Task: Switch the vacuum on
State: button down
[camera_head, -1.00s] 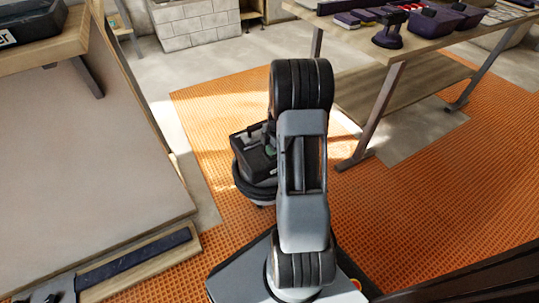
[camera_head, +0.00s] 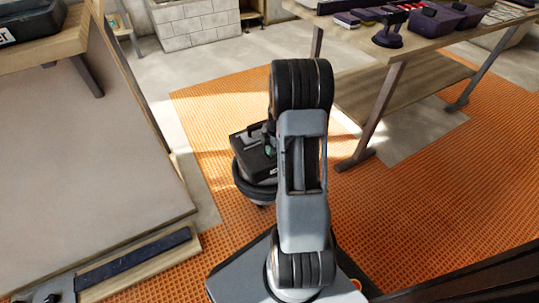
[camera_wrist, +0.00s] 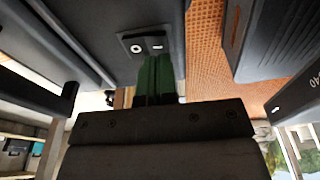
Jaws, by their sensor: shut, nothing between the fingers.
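The vacuum (camera_head: 252,165) is a black canister unit standing on the orange mat, partly hidden behind my arm. In the wrist view, its dark casing (camera_wrist: 95,18) fills the upper left. A small switch plate (camera_wrist: 145,43) there carries a white ring mark and a white dash. My gripper (camera_wrist: 157,60) has green fingers, shut with nothing between them. Their tips are right at the lower edge of the switch plate; I cannot tell whether they touch it. In the head view, the gripper is mostly hidden by the arm.
A workbench (camera_head: 420,40) with tools and dark bins stands at the upper right. A large sloping board (camera_head: 85,150) with a wooden edge fills the left. Orange textured mat (camera_head: 430,190) lies open around the vacuum.

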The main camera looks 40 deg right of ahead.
aim_at(272, 157)
jog(key=shift+f+b, duration=0.75)
jog(key=shift+f, duration=0.3)
jog(key=shift+r, duration=0.15)
dwell(0.3)
jog(key=shift+r+p, duration=2.55)
jog(key=shift+r, duration=0.85)
jog(key=s+a+r+m+p, duration=0.15)
jog(key=a+r+p, duration=0.35)
jog(key=r, duration=0.6)
jog(key=a+r+m+t+h+p, duration=0.1)
jog(key=a+r+m+p, duration=0.2)
jog(key=r+p, duration=0.6)
jog(key=s+a+r+m+p, duration=0.1)
jog(key=a+r+m+p, duration=0.3)
jog(key=r, duration=0.8)
jog(key=s+a+r+m+p, duration=0.2)
jog(key=s+a+r+p, duration=0.1)
jog(key=r+p, duration=0.3)
jog(key=s+a+r+m+t+p, duration=0.1)
jog(key=s+a+r+m+p, duration=0.2)
jog(key=r+p, duration=0.2)
jog(key=s+a+r+m+t+p, duration=0.1)
jog(key=s+a+r+m+p, duration=0.2)
jog(key=r+p, duration=0.3)
notch_tip(272, 157, up, 5)
jog(key=shift+s+f+h+p, duration=0.2)
jog(key=shift+s+h+p, duration=0.15)
jog(key=shift+s+h, duration=0.1)
